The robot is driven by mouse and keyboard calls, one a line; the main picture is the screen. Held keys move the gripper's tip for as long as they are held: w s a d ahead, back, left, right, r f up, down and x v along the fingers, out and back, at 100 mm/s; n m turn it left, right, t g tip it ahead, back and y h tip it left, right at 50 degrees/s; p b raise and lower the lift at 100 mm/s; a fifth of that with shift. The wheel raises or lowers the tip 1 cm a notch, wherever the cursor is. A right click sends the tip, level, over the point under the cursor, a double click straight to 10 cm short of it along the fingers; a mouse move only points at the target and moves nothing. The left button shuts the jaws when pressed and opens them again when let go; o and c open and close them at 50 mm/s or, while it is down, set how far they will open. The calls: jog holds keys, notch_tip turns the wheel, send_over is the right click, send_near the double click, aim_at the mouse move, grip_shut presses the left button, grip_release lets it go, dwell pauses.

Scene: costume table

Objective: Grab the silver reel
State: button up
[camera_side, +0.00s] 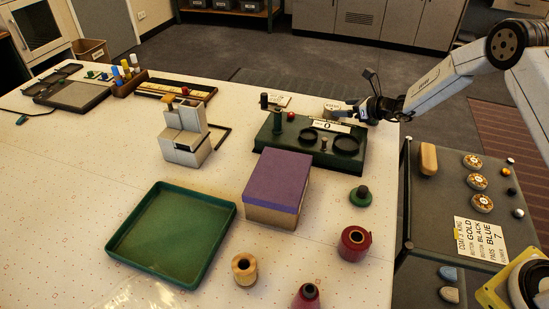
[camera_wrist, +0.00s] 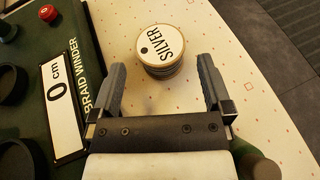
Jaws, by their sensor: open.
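The silver reel (camera_wrist: 166,51) is a round reel with a white top lettered SILVER, standing on the patterned table past my fingertips in the wrist view. My gripper (camera_wrist: 161,80) is open and empty, and the reel lies ahead of the gap between its two fingers, apart from them. In the side view my gripper (camera_side: 352,111) is at the table's far right edge, close to the reel (camera_side: 333,106), which is partly hidden behind the braid winder's sign.
The green braid winder (camera_side: 290,145), with a 0 cm sign (camera_wrist: 60,103), stands close beside my gripper. A purple-lidded box (camera_side: 278,180), a green tray (camera_side: 172,234) and several spools stand nearer the side camera. A grey trolley (camera_side: 430,215) adjoins the table's right edge.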

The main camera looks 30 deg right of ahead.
aim_at(332, 109)
jog(key=shift+w+f, duration=0.1)
jog(key=shift+f, duration=0.6)
jog(key=shift+x, duration=2.35)
jog(key=shift+a+r, duration=0.1)
jog(key=c, duration=1.1)
jog(key=shift+r, duration=0.15)
